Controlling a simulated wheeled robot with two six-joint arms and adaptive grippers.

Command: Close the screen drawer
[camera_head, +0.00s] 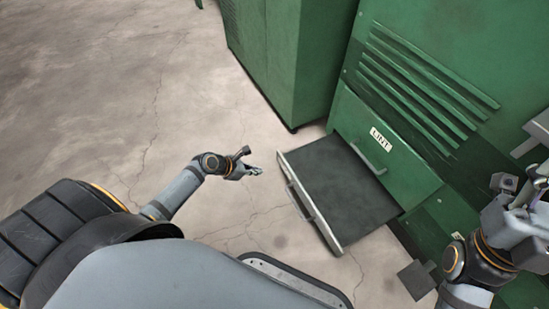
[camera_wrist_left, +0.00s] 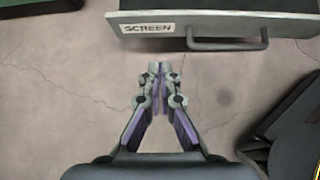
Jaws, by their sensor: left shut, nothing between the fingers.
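The screen drawer (camera_head: 341,242) is pulled out of the green machine, low above the floor, its dark inside facing up. Its front panel with a SCREEN label shows in the left wrist view (camera_wrist_left: 180,17), with a bar handle (camera_wrist_left: 228,45) right of the label. My left gripper (camera_head: 257,171) is shut and empty, just outside the drawer's front near its far left corner. In the left wrist view its closed fingertips (camera_wrist_left: 158,68) point toward the panel, below the label, with a gap between. My right gripper (camera_head: 530,190) is at the right edge; its finger opening is unclear.
The green machine (camera_head: 415,70) has a LINT panel (camera_head: 375,165) with a handle above the drawer. A green cabinet (camera_head: 290,60) stands beside it at the back. The concrete floor (camera_head: 110,90) left of the drawer is clear.

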